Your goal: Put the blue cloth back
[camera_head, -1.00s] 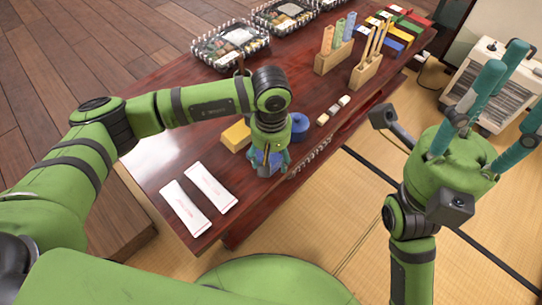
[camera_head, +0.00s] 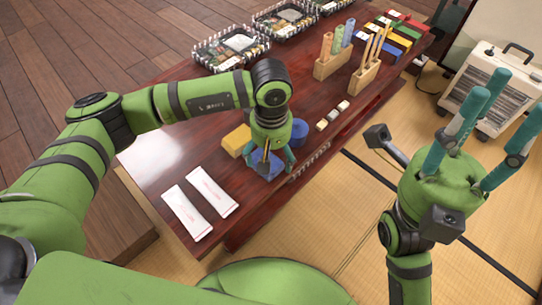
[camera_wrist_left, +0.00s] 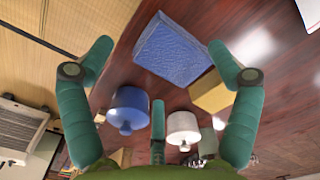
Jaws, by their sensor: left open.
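The blue cloth (camera_head: 265,170) lies flat on the dark red table, near its front edge, just below my left gripper (camera_head: 270,157). In the left wrist view the cloth (camera_wrist_left: 172,52) is a folded blue rectangle lying between and beyond the spread fingers of my left gripper (camera_wrist_left: 160,55). That gripper is open and appears apart from the cloth; it hides part of it in the head view. My right gripper (camera_head: 500,112) is open and empty, with its fingers pointing up, away from the table at the right.
A yellow block-like cloth (camera_head: 237,140) and a blue lidded pot (camera_head: 299,131) stand close to the blue cloth. A white pot (camera_wrist_left: 183,127) shows in the left wrist view. Two white packets (camera_head: 212,192) lie at the front left. Wooden holders (camera_head: 364,76) stand farther back.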

